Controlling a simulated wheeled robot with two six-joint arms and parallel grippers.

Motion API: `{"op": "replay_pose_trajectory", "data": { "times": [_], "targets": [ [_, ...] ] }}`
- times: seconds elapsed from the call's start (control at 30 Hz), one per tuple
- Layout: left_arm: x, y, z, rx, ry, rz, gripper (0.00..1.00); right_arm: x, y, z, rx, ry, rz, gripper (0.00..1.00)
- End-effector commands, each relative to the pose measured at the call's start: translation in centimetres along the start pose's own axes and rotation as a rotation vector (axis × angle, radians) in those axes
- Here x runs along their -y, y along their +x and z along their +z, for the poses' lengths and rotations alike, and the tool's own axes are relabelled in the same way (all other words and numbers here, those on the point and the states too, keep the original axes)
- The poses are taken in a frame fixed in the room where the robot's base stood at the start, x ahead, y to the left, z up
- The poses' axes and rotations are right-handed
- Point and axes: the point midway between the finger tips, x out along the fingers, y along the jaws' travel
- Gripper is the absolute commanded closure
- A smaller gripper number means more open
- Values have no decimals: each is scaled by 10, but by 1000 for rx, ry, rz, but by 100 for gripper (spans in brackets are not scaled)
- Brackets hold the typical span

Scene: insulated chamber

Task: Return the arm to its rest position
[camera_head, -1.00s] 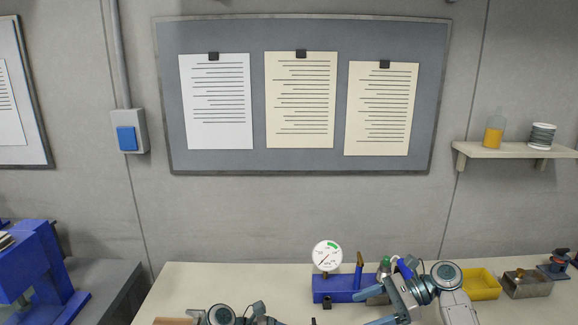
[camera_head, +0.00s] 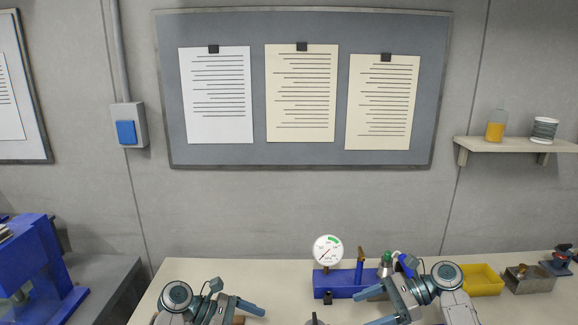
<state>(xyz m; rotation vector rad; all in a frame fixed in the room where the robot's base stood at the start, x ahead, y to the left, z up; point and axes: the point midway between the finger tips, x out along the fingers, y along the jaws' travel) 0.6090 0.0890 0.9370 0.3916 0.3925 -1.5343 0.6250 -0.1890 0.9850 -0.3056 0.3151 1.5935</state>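My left arm enters at the lower left over the bench, and my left gripper (camera_head: 252,307) points to the right. One finger shows clearly; the other is cut off by the lower edge, so its opening cannot be told. My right gripper (camera_head: 372,307) points to the left at the front of the blue gauge block (camera_head: 338,283). Its two fingers are apart and nothing shows between them.
A round pressure gauge (camera_head: 328,250) stands on the blue block. A yellow bin (camera_head: 484,280) and a metal box (camera_head: 530,279) stand right of my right arm. A blue machine (camera_head: 30,262) stands at the left. The bench (camera_head: 270,268) is clear behind my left gripper.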

Motion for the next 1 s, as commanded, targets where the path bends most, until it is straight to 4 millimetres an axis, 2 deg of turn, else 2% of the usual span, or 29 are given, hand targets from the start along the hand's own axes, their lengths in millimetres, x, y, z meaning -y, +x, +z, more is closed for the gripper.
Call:
{"op": "replay_pose_trajectory", "data": {
  "times": [0.43, 0.73, 1.0],
  "targets": [
    [0, -6, 4, 1, 0, -1, 0, 0, -1, 3, 0, 0, 0, 27],
    [0, -29, 45, 1, 0, -1, 0, -1, -19, 46, 0, 0, 0, 27],
    [0, -43, 71, 1, 0, -1, 0, -1, -31, 74, 0, 0, 0, 27]
  ]
}}
